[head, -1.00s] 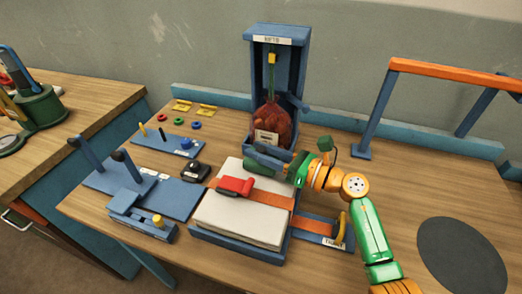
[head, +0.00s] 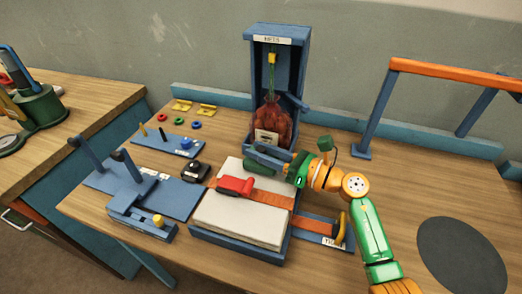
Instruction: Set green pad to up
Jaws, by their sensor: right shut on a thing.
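The green pad (head: 243,142) shows as a small dark green end at the lower left of the blue stand marked NETS (head: 250,90). It is raised beside the stand's base, and most of it is hidden by my gripper. My right gripper (head: 262,152) reaches in from the right in front of the stand and is shut on the pad; the contact itself is hard to see. A red net sack (head: 272,118) with a pale label hangs inside the stand from a green neck with a yellow clip. My left gripper is not in view.
A pale sack (head: 235,218) with an orange band and red clamp lies in a blue tray just below my gripper. A blue lever fixture (head: 150,195) stands left. An orange-topped frame (head: 450,75) and dark round mat (head: 462,256) are right.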

